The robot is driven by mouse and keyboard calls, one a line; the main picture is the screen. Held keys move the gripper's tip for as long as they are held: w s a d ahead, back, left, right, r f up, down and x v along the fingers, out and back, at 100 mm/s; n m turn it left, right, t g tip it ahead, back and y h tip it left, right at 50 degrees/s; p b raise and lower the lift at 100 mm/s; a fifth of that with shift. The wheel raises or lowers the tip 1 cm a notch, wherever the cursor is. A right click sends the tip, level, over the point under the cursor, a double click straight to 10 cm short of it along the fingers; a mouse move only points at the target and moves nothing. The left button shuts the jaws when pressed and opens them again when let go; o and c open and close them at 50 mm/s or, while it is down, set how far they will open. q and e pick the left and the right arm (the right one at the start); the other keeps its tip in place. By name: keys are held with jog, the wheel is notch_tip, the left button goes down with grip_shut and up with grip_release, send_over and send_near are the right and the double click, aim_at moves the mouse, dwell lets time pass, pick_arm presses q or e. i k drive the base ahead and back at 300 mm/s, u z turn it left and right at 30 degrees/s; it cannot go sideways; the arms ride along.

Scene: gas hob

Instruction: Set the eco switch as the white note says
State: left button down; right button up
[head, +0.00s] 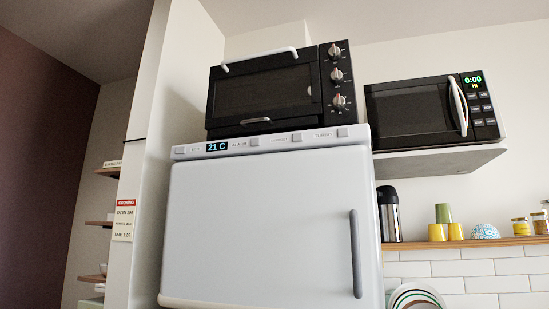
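A white note (123,225) with a red "COOKING" header is on the pale wall panel at the left. Its lines seem to read "OVEN 200", a line too small to read, and a time I cannot read surely. The white fridge's top control strip (223,155) has a display (217,146) showing "21 C". Small grey switches sit along it, one after "ALARM" (254,142), one in the middle (296,138) with an unreadable label, one after "TURBO" (342,132). I cannot make out an "eco" label or any switch's setting. Neither gripper is in view.
A black oven (265,90) with knobs stands on the fridge (265,225). A black microwave (415,112) is on a shelf at the right. Below, a wooden shelf (470,242) holds a flask (391,222), cups and jars. Plates (415,297) stand at the bottom right.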

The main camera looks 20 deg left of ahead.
aim_at(178, 150)
jog(key=u, duration=1.9)
jog(key=i, duration=0.6)
jog(key=z, duration=0.6)
